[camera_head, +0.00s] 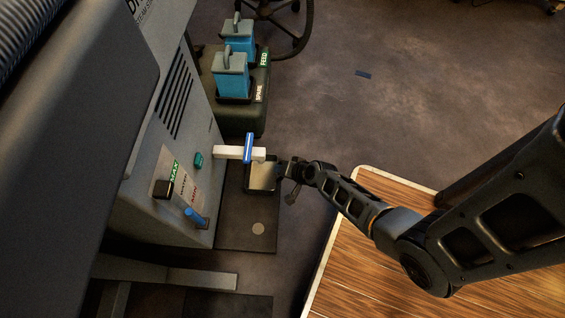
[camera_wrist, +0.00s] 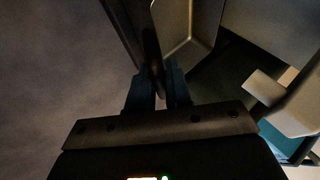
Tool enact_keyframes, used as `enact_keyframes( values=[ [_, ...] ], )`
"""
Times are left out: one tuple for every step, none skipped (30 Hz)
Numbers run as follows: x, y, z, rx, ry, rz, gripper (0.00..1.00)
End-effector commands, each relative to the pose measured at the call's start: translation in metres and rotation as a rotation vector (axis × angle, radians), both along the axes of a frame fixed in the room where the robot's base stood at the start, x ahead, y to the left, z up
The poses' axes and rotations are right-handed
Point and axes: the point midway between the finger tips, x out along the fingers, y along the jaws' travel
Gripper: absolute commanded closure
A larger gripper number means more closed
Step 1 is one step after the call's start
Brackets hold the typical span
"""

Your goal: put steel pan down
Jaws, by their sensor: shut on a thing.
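The steel pan (camera_head: 262,174) is a small, open, rectangular vessel with a dark rim, below the white pipe end and beside the grey machine. My gripper (camera_head: 289,170) meets it from the right. In the wrist view the pan (camera_wrist: 182,28) shows at the top, and my gripper (camera_wrist: 159,88) is shut on a thin dark part at its near side. The pan is over or on a dark mat (camera_head: 235,227); whether it touches the mat cannot be told. The pan looks empty.
The grey machine (camera_head: 180,100) stands close on the left, with a white pipe (camera_head: 228,152) and blue lever (camera_head: 248,147) just above the pan. Blue containers (camera_head: 232,78) stand on a dark base behind. A wooden table (camera_head: 380,265) is at right.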

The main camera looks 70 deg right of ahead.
Motion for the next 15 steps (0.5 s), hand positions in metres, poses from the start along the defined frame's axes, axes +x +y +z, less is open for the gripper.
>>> enact_keyframes(
  values=[
    [0.0019, 0.0, -0.003, -0.001, -0.001, 0.0, 1.0],
    [0.0021, 0.0003, -0.0025, -0.001, -0.001, 0.001, 1.0],
    [0.002, 0.0003, -0.0016, -0.001, -0.001, 0.001, 1.0],
    [0.0019, 0.0004, -0.0012, -0.001, -0.001, 0.001, 1.0],
    [0.0019, 0.0004, -0.0011, -0.001, -0.001, 0.001, 1.0],
    [0.0019, 0.0004, -0.0011, -0.001, -0.001, 0.001, 1.0],
    [0.0019, 0.0004, -0.0011, -0.001, -0.001, 0.001, 1.0],
    [0.0019, 0.0003, -0.0013, -0.001, -0.001, 0.001, 1.0],
    [0.0019, 0.0003, -0.0025, -0.001, -0.001, 0.001, 1.0],
    [0.0016, 0.0005, -0.003, -0.001, 0.0, 0.001, 0.81],
    [0.0015, 0.0006, -0.0023, -0.001, 0.0, 0.001, 0.78],
    [0.0015, 0.0005, -0.0022, -0.001, 0.0, 0.001, 0.74],
    [0.0015, 0.0005, -0.0022, -0.001, 0.0, 0.001, 0.71],
    [0.0015, 0.0005, -0.0022, 0.0, 0.0, 0.0, 0.68],
    [0.0016, 0.0005, -0.0021, -0.001, 0.0, 0.001, 0.64]
  ],
)
